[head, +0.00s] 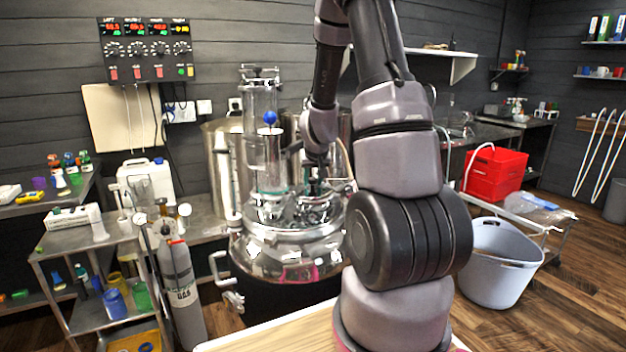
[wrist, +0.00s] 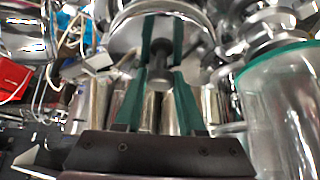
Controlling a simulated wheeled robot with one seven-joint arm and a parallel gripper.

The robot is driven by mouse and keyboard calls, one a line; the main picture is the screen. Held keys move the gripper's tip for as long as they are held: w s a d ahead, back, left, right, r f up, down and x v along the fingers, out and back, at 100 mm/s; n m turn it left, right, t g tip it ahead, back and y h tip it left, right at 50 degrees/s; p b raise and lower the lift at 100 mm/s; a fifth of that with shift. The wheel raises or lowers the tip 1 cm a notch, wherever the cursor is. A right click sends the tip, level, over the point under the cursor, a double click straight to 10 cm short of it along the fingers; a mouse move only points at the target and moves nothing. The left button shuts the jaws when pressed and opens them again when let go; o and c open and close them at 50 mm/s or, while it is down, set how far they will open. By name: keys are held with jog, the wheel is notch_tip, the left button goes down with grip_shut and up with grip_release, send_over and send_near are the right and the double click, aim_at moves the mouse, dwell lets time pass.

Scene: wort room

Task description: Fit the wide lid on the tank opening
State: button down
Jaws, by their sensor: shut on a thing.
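The tank (head: 285,250) is a large shiny steel vessel left of my arm in the head view, with fittings crowded on its domed top. My gripper (wrist: 165,45) has green fingers closed on the dark stem of the wide lid (wrist: 127,38), a round shiny metal disc with a bright rim in the wrist view. In the head view my gripper (head: 316,178) is low over the right part of the tank top. The opening is hidden there, and I cannot tell whether the lid touches the tank.
A clear glass column (head: 268,160) with a blue ball stands on the tank just left of my gripper; a clear cylinder with a green rim (wrist: 280,110) is close at right in the wrist view. A gas bottle (head: 180,290), a grey tub (head: 500,265) and a red crate (head: 495,175) stand around.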

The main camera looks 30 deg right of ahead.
jog(key=shift+f, duration=0.25)
jog(key=c, duration=0.8)
grip_release()
jog(key=shift+v, duration=5.5)
